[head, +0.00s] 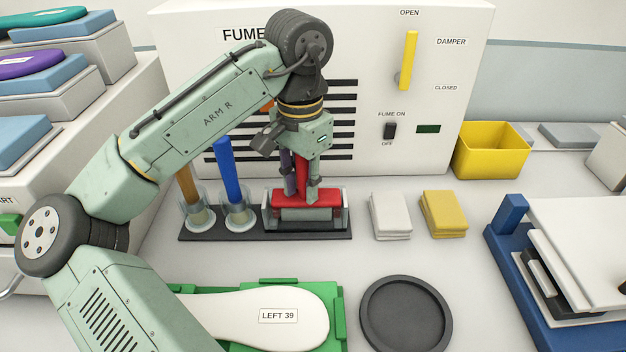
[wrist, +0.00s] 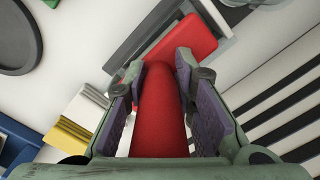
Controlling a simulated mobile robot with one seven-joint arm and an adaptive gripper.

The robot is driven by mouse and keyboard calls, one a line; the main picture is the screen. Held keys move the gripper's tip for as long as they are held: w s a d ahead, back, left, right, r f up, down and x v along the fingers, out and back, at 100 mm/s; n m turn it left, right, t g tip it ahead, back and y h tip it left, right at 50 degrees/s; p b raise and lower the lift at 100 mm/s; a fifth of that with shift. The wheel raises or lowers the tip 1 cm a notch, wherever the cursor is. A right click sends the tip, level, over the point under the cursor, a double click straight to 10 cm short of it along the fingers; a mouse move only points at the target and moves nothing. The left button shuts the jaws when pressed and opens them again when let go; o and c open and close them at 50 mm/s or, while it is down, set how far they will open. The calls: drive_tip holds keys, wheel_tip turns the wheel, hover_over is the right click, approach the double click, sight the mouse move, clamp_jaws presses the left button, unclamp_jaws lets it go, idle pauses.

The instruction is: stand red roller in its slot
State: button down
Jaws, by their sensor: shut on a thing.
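The red roller (head: 306,198) has a thick upright red handle and a wide red head at its lower end. My gripper (head: 302,182) is shut on the handle, one finger on each side. In the wrist view the handle (wrist: 158,112) runs between my two fingers toward the red head (wrist: 190,42). The head is at the clear-walled slot (head: 346,210) at the right end of the black rack (head: 250,236), between its end walls. I cannot tell whether it rests on the bottom.
A brown-handled tool (head: 187,180) and a blue-handled tool (head: 229,170) stand in clear cups left of the slot. White (head: 391,215) and yellow (head: 443,213) pads lie to the right. A green fixture (head: 338,305) with a white insole and a black round dish (head: 406,314) are in front.

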sight(301, 166)
drive_tip(key=shift+a+f, duration=0.15)
drive_tip(key=shift+f, duration=0.3)
drive_tip(key=c, duration=1.3)
unclamp_jaws()
drive_tip(key=shift+o, duration=1.3)
drive_tip(key=shift+w+r+p, duration=0.15)
drive_tip(key=shift+r+p, duration=0.3)
drive_tip(key=shift+r, duration=1.8)
drive_tip(key=shift+w+a+r, duration=0.1)
drive_tip(key=shift+r, duration=0.65)
drive_tip(key=shift+w+a+r, duration=0.1)
drive_tip(key=shift+r, duration=0.6)
